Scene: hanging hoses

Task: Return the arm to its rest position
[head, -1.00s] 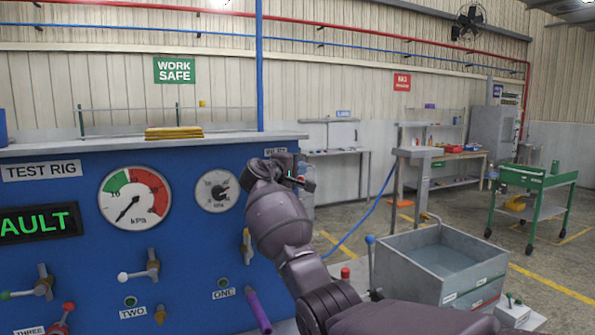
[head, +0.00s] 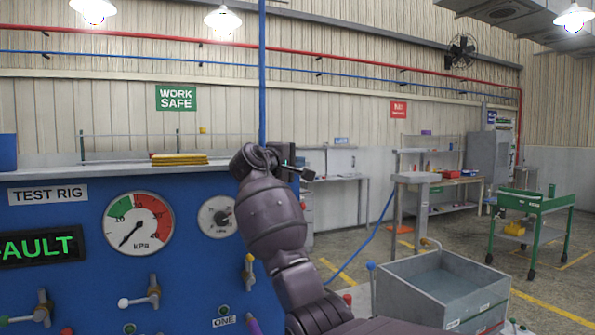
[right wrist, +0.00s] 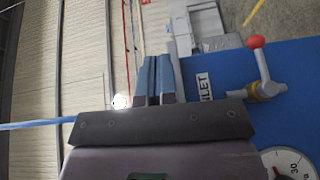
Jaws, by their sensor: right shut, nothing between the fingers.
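My right arm reaches up in front of the blue test rig (head: 60,225) in the head view. Its gripper (head: 306,174) is at the rig's right end, above the top edge of the panel. In the right wrist view the two blue-tipped fingers (right wrist: 156,78) lie side by side, shut and empty. The rig's panel, a red-knobbed valve (right wrist: 262,70) and the INLET label (right wrist: 205,88) show right of the fingers there. My left gripper is not in view.
A grey tank (head: 440,285) stands right of my arm, with a blue hose (head: 370,240) behind it. A blue vertical pipe (head: 262,80) rises behind the gripper. A green cart (head: 530,215) stands farther right.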

